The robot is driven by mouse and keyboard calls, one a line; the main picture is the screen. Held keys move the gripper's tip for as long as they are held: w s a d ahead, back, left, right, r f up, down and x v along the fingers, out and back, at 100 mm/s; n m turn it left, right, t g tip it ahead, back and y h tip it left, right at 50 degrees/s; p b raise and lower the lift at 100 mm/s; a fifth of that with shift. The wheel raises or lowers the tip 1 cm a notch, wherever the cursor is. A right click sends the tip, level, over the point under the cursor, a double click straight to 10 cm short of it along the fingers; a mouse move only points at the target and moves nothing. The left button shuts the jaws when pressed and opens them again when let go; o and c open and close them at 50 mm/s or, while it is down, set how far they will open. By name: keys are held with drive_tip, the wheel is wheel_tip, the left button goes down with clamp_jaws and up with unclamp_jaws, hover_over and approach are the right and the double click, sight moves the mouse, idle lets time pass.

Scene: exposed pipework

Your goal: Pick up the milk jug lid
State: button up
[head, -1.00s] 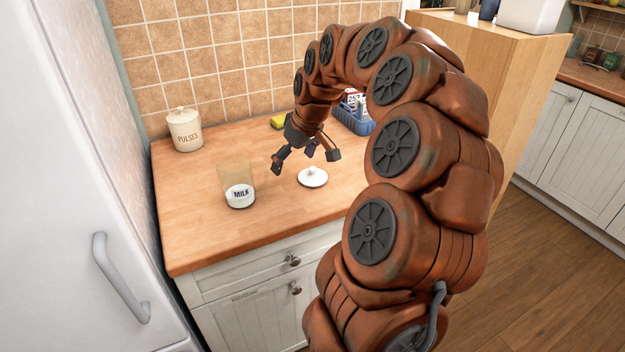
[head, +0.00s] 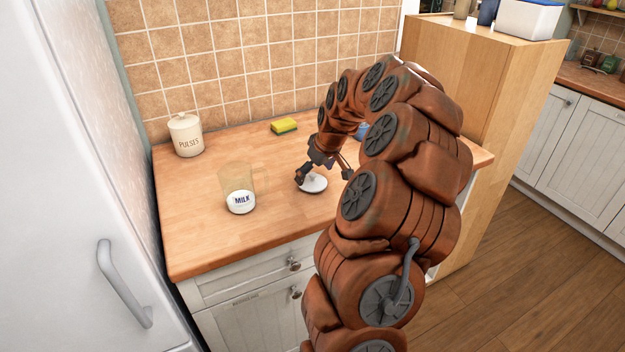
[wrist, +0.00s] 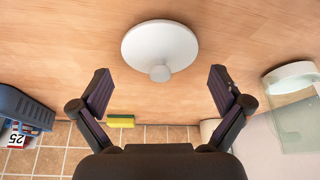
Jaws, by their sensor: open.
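The milk jug lid (head: 314,185) is a white round disc with a small knob, lying knob up on the wooden counter. In the wrist view the lid (wrist: 160,47) sits ahead of the fingertips, centred between them, with its knob toward me. My gripper (head: 322,176) is low over the counter at the lid and partly covers it in the head view. In the wrist view my gripper (wrist: 160,82) has its two fingers wide apart with nothing between them. The clear milk jug (head: 239,192), labelled MILK, stands left of the lid without a cover.
A cream PULSES canister (head: 185,135) stands at the back left of the counter (head: 200,240). A yellow-green sponge (head: 284,126) lies near the tiled wall. A blue basket (wrist: 22,110) shows at the left of the wrist view. The counter around the lid is clear.

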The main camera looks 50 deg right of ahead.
drive_tip(key=shift+w+f, duration=0.25)
drive_tip(key=shift+f, duration=0.4)
drive_tip(key=c, duration=1.3)
drive_tip(key=shift+a+f, duration=0.1)
drive_tip(key=shift+c, duration=1.3)
